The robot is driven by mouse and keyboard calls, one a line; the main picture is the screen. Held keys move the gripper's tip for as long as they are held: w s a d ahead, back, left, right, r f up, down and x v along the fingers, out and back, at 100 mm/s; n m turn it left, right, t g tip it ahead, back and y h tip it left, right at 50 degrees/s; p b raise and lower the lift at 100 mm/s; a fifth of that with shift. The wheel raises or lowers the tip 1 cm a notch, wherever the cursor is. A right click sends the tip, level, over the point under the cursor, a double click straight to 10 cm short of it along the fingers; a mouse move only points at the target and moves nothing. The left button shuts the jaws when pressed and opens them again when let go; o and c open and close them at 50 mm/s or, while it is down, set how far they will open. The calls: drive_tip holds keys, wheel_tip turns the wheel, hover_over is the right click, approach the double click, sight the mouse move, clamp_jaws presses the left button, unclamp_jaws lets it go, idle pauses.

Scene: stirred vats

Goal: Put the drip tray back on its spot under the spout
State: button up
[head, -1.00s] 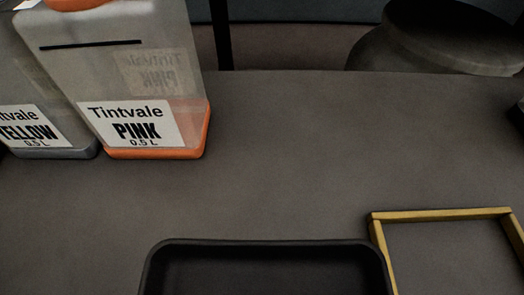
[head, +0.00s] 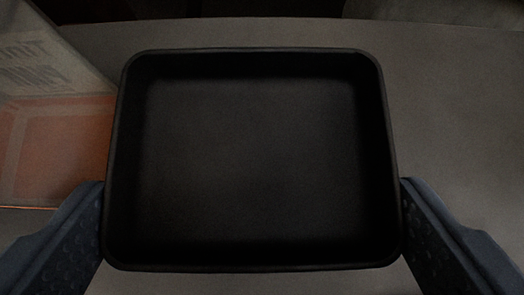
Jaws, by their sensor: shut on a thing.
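The black drip tray (head: 250,257) fills the middle of the head view. It is a shallow rectangular tray with rounded corners, and it looks empty. My gripper (head: 252,222) is shut on it, with one dark blue finger against its left side and the other against its right side. The tray looks held close to the camera, above the grey surface; the exact height cannot be told. The spout is not in view. The yellow frame seen earlier on the surface is out of view or hidden behind the tray.
The grey table (head: 455,120) is clear at the right. A dim rounded object (head: 430,10) shows past the table's far edge.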

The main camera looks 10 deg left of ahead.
sight(255, 244)
drive_tip(key=shift+w+f+b, duration=0.1)
drive_tip(key=shift+f+b, duration=0.9)
drive_tip(key=shift+f, duration=0.8)
drive_tip(key=o, duration=0.8)
drive_tip(key=shift+s+d+r+p, duration=0.15)
drive_tip(key=shift+s+r+p, duration=0.15)
drive_tip(key=shift+r, duration=0.15)
drive_tip(key=p+v, duration=0.4)
drive_tip(key=v, duration=0.7)
drive_tip(key=shift+s, duration=0.1)
drive_tip(key=shift+f, duration=0.1)
